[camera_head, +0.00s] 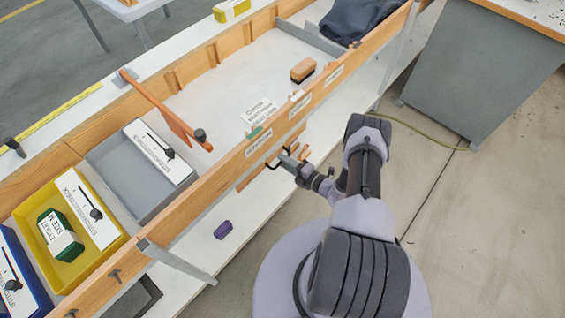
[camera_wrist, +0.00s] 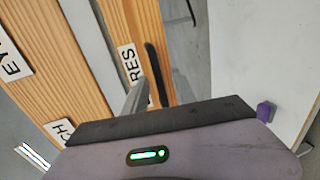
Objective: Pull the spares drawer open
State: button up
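The spares drawer has a wooden front (camera_head: 250,179) under the bench's long wooden rail, largely hidden behind my gripper in the head view. In the wrist view its front (camera_wrist: 143,28) carries a white label (camera_wrist: 131,64) reading "RES", the rest cut off. A black bar handle (camera_wrist: 155,74) stands beside the label; it also shows in the head view (camera_head: 271,164). My gripper (camera_head: 287,158) is at the handle. In the wrist view one grey finger lies left of the handle and a greyish one right of it, apart. I cannot tell whether they touch it. The drawer looks shut.
A purple block (camera_head: 223,230) lies on the white lower shelf, also at right in the wrist view (camera_wrist: 263,110). A grey bin (camera_head: 135,180) and a yellow bin (camera_head: 75,262) stand on the bench. A grey cabinet (camera_head: 480,75) stands at right; floor between is clear except a cable.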

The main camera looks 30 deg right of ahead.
jog(key=shift+w+a+f, duration=0.1)
jog(key=shift+w+a, duration=0.15)
jog(key=shift+w, duration=0.4)
grip_shut()
dwell(1.0)
